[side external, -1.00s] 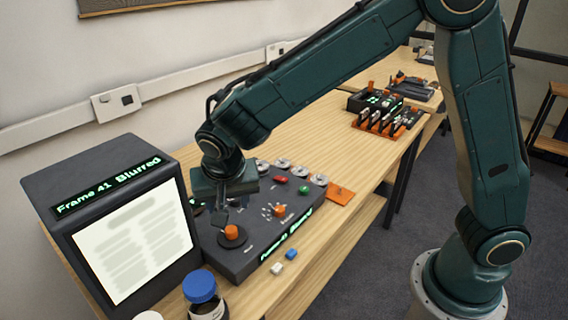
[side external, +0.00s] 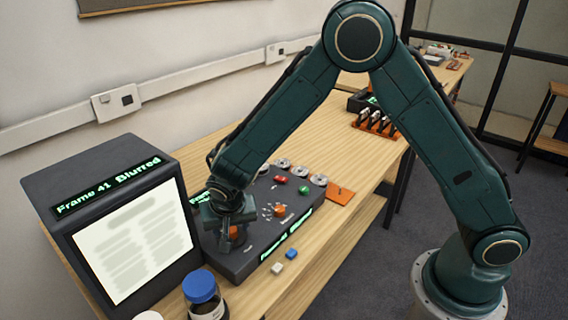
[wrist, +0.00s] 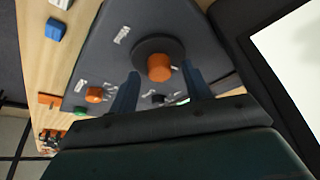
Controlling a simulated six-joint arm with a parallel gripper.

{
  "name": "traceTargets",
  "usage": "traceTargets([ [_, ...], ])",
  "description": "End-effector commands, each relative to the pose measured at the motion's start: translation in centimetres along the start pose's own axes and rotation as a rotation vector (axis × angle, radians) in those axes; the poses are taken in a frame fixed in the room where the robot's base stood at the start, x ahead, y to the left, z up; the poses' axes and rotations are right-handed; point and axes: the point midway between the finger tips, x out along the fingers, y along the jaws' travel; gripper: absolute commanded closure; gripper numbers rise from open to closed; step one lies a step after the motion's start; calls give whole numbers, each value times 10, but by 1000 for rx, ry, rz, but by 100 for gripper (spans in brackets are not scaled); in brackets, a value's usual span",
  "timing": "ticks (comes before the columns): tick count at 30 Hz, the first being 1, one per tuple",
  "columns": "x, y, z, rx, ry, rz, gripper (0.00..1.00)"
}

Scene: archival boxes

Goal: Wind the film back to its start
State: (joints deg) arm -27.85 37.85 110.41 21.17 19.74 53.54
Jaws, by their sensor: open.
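The film reader (side external: 120,215) stands at the left, its strip reading "Frame 41 Blurred" above a lit page of blurred text. The dark control console (side external: 262,235) lies beside it. An orange knob on a round dark dial (wrist: 159,67) shows in the wrist view; in the side view it is partly hidden by my gripper (side external: 234,232). My gripper is open, with one finger on each side of this knob in the wrist view. I cannot tell if they touch it. A smaller orange knob (side external: 280,210), a red button (side external: 279,180) and a green button (side external: 303,190) are farther along the console.
A blue-capped jar (side external: 203,295) stands close in front of the reader. A white block (side external: 277,268) and a blue block (side external: 291,254) lie beside the console's front edge. Several silver discs line its back, near an orange plate (side external: 341,193).

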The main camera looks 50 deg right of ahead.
Motion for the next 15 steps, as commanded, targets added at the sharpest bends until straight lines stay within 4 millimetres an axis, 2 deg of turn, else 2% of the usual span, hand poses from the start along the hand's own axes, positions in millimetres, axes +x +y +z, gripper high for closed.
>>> traceTargets([
  [12, 6, 0, 0, 1, 0, 0, 52],
  [15, 6, 0, 0, 0, 0, 0, 71],
])
